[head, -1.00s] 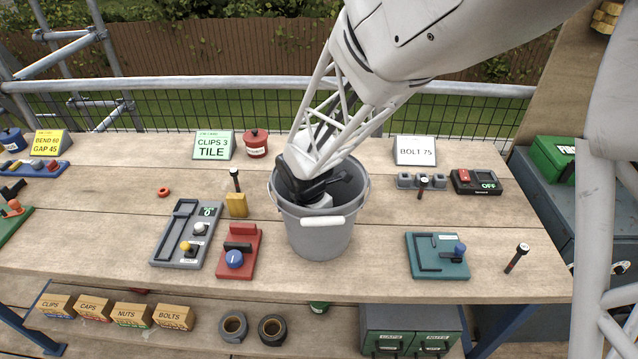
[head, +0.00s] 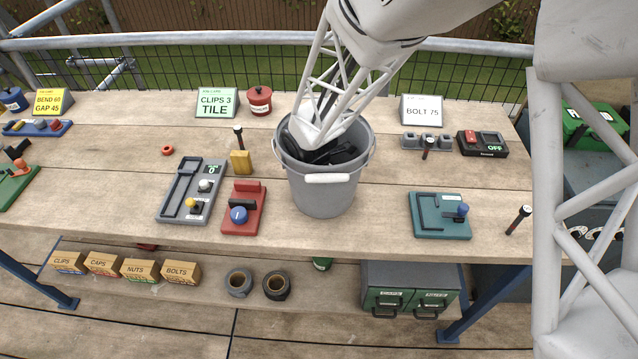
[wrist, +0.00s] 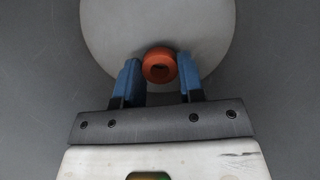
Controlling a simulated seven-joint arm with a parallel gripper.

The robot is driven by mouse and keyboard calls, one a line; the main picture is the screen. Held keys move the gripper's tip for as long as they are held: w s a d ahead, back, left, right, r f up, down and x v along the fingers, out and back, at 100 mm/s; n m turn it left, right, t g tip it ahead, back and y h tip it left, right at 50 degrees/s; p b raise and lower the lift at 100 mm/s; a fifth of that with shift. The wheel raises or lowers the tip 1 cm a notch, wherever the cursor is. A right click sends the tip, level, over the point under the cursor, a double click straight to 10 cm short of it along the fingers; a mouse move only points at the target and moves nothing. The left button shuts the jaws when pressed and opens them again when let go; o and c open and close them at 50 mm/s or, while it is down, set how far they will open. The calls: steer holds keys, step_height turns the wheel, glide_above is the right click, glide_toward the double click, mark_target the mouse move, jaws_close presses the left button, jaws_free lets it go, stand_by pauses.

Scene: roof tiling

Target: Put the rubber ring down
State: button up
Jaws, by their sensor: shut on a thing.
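An orange rubber ring (wrist: 147,68) sits between the blue fingertips of my gripper (wrist: 160,82) in the wrist view, and the gripper is shut on it. My gripper's dark hand (head: 322,154) is down inside the grey bucket (head: 322,200) in the head view; the bucket's wall hides the fingers and the ring. In the wrist view a pale round floor (wrist: 205,25) lies beyond the ring, with grey wall around it. I cannot tell whether the ring touches the floor. Another small orange-red ring (head: 167,150) lies on the workbench (head: 110,190), left of the bucket.
Close to the bucket are a red fixture (head: 245,208), a yellow block (head: 240,162) and a grey slotted panel (head: 190,190) on the left. A teal fixture (head: 440,215) stands to the right. The bucket's handle grip (head: 327,178) hangs at the front.

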steer(key=shift+f, duration=0.1)
steer(key=o, duration=1)
steer(key=shift+c, duration=0.2)
step_height(320, 180, up, 12)
steer(key=s+a, duration=0.1)
steer(key=shift+a, duration=0.15)
steer(key=shift+s, duration=0.1)
stand_by(0.5)
